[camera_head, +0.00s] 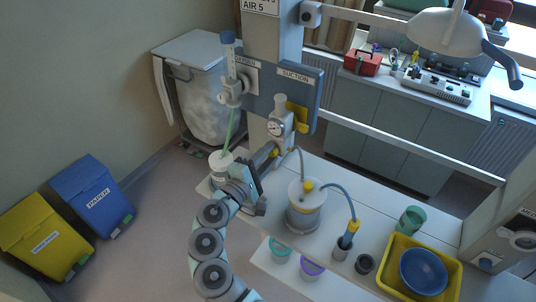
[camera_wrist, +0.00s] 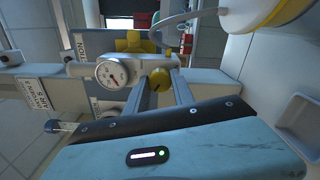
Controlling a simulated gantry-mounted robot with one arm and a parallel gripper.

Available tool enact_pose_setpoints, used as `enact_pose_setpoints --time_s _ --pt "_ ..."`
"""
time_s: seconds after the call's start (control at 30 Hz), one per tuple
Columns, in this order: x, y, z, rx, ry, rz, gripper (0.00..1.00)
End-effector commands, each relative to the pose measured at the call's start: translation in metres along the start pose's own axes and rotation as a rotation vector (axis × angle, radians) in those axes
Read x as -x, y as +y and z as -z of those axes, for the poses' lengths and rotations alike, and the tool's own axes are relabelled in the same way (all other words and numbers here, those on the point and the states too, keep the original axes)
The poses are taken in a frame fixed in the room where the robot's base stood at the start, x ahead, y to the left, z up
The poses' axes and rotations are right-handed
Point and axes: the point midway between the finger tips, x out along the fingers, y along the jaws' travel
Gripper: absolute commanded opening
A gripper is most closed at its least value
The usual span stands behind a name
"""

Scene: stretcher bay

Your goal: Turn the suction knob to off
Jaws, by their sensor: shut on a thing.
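The suction regulator with its round gauge (camera_head: 276,128) hangs below the blue SUCTION panel (camera_head: 307,95). Its gauge also shows in the wrist view (camera_wrist: 112,74). The yellow suction knob (camera_wrist: 158,82), with a dark mark on its face, sits beside the gauge in the wrist view. My gripper (camera_wrist: 158,76) has one finger on each side of the knob and is shut on it. In the head view my gripper (camera_head: 270,152) reaches up to the underside of the regulator, and the knob is mostly hidden there.
A suction jar (camera_head: 304,218) with hoses stands on the counter right of my arm. A flowmeter (camera_head: 231,92) with a green tube hangs to the left. A yellow tray (camera_head: 450,285) with a blue bowl (camera_head: 423,271) lies at the right.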

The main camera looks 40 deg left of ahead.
Motion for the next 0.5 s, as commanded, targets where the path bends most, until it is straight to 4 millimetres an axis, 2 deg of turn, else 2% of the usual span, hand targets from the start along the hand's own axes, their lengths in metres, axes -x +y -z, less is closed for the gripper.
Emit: enact_pose_setpoints --time_s 0.37,0.4,0.5 --pt "-0.0001 0.0008 -0.0006 0.005 -0.001 -0.002 0.00" --pt "-0.0001 0.0008 -0.0005 0.004 -0.001 -0.002 0.32" --pt "-0.0001 0.0007 -0.0004 0.004 -0.001 -0.002 0.40"
